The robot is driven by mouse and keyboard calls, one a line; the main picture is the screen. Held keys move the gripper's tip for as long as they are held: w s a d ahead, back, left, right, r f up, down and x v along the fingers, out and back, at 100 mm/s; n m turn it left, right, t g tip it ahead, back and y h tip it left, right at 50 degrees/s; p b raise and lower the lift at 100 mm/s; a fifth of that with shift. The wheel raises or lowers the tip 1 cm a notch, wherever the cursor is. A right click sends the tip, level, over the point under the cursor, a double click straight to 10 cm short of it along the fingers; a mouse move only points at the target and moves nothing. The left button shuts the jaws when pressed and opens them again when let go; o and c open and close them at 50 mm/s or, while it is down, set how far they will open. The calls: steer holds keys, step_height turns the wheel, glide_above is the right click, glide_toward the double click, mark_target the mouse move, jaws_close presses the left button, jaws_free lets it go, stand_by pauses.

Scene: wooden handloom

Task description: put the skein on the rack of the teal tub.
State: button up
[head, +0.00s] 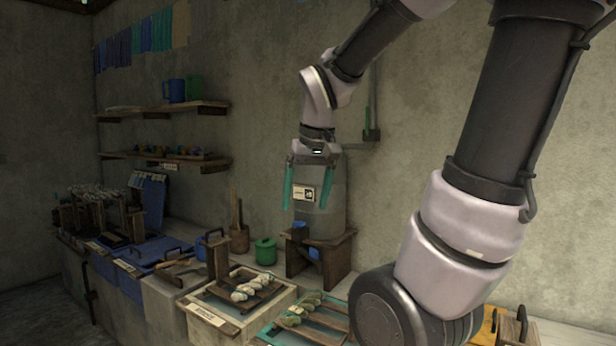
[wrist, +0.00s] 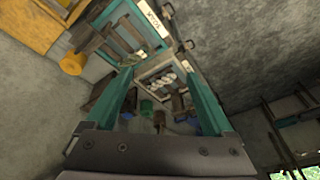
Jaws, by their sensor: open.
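My gripper (head: 306,200) hangs fingers-down at the back wall, high above the tubs. Its two teal fingers are spread apart with nothing held between them; they also show in the wrist view (wrist: 160,72). The teal tub (head: 266,334) is at the bottom of the head view, partly hidden by my arm. A greenish skein (head: 304,308) lies on its wooden rack (head: 328,322). A pale skein (head: 252,287) lies on the rack of the white tub to its left. The wrist view also shows the teal tub (wrist: 166,42) and the pale skein (wrist: 166,81).
A grey drum (head: 322,215) on a wooden stand (head: 318,258) is right behind my gripper. A green pot (head: 264,251) stands left of it. The white tub (head: 278,300) and blue tubs (head: 152,252) line the bench. Shelves (head: 165,112) are on the wall.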

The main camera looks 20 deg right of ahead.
steer(key=s+a+r+m+t+y, duration=0.1)
steer(key=s+r+m+t, duration=0.1)
steer(key=s+r, duration=0.3)
steer(key=shift+a+r+m+t+y, duration=0.15)
steer(key=shift+a+m+t+y, duration=0.2)
steer(key=shift+t, duration=0.55)
steer(key=shift+s, duration=0.1)
